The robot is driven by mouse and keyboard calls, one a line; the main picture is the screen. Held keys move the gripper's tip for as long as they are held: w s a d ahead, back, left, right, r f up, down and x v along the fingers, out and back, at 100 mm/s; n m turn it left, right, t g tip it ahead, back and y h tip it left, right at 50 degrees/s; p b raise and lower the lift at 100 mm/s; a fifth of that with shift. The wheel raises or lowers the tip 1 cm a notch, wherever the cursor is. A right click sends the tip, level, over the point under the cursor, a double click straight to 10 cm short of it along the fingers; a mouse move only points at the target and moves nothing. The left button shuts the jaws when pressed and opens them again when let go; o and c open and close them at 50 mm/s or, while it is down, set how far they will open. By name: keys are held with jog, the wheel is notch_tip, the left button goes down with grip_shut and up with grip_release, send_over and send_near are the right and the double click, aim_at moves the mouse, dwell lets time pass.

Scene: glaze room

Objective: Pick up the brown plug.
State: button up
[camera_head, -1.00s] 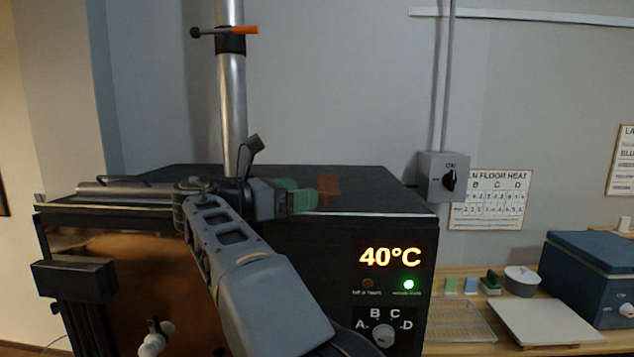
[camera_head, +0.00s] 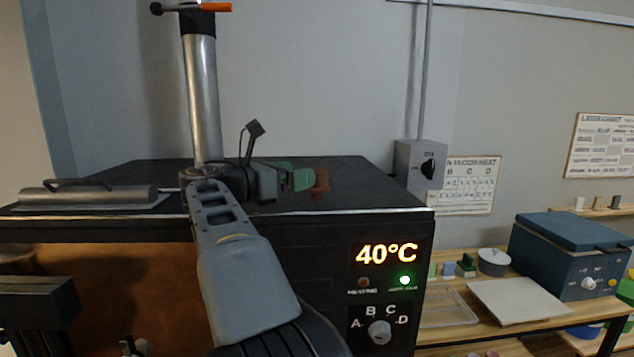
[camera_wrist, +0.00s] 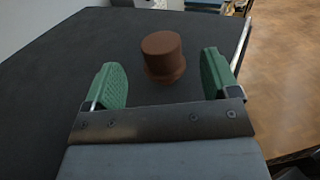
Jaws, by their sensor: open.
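The brown plug (camera_wrist: 162,56) stands upright on the dark kiln top (camera_wrist: 60,70). It has a round flat upper part above a wider collar. In the wrist view it lies between the lines of the two green fingers, at and slightly beyond their tips. My gripper (camera_wrist: 166,80) is open and empty, with a gap on each side of the plug. In the head view my gripper (camera_head: 306,179) reaches right, low over the kiln top, and its green fingers hide part of the brown plug (camera_head: 321,184).
The kiln front shows a lit 40°C display (camera_head: 387,254) and a dial (camera_head: 379,331). A metal pipe (camera_head: 203,100) rises behind my arm. A wall switch box (camera_head: 421,165) hangs beyond the right edge.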

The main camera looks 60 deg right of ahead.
aim_at(317, 185)
jog(key=shift+p+x, duration=0.65)
jog(key=shift+x, duration=2.05)
jog(key=shift+a+f, duration=0.1)
jog(key=shift+c, duration=0.4)
jog(key=c, duration=1)
